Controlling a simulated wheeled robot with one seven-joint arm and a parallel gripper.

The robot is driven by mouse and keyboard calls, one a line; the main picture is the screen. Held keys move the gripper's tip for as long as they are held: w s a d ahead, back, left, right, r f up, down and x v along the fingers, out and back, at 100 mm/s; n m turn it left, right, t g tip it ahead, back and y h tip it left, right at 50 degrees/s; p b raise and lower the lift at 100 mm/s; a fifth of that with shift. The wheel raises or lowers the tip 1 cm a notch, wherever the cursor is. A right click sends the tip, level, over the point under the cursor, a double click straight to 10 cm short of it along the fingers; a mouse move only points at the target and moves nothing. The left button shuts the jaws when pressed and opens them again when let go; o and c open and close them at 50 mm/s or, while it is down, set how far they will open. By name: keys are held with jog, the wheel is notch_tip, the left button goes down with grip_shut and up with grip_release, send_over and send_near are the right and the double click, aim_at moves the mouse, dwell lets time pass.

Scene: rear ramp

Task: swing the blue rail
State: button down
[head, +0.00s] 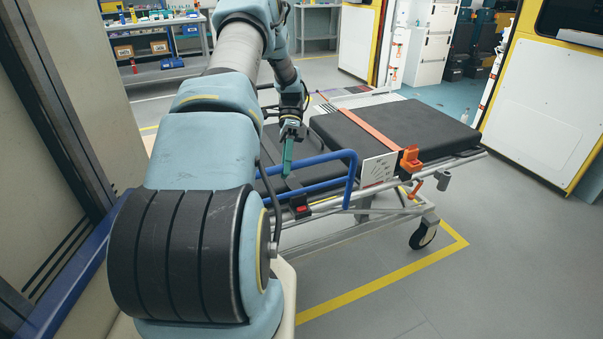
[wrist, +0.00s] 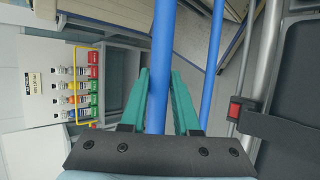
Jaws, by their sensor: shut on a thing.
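The blue rail (head: 352,172) is a bent tube along the near side of a stretcher (head: 400,125), standing above the side frame. My gripper (head: 287,168) reaches down over the stretcher from above and is shut on the rail's upper bar. In the wrist view the blue rail (wrist: 162,60) runs between the two teal fingers of my gripper (wrist: 160,78). A second blue bar (wrist: 213,65) runs beside it on the right. A red button (head: 302,209) sits on a black block at the rail's foot; it also shows in the wrist view (wrist: 234,110).
An orange strap (head: 355,122) crosses the black mattress, with an orange buckle (head: 410,158) at the near edge. A white card (head: 378,170) hangs beside the rail. A shelf bench (head: 155,50) stands behind. The grey floor in front right is clear.

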jog(key=shift+w+a+f, duration=0.25)
jog(key=shift+w+a, duration=0.3)
jog(key=shift+w, duration=0.35)
jog(key=shift+f, duration=0.1)
jog(key=c, duration=0.9)
grip_release()
jog(key=shift+o, duration=1.2)
jog(key=v, duration=1.1)
jog(key=shift+s, duration=0.1)
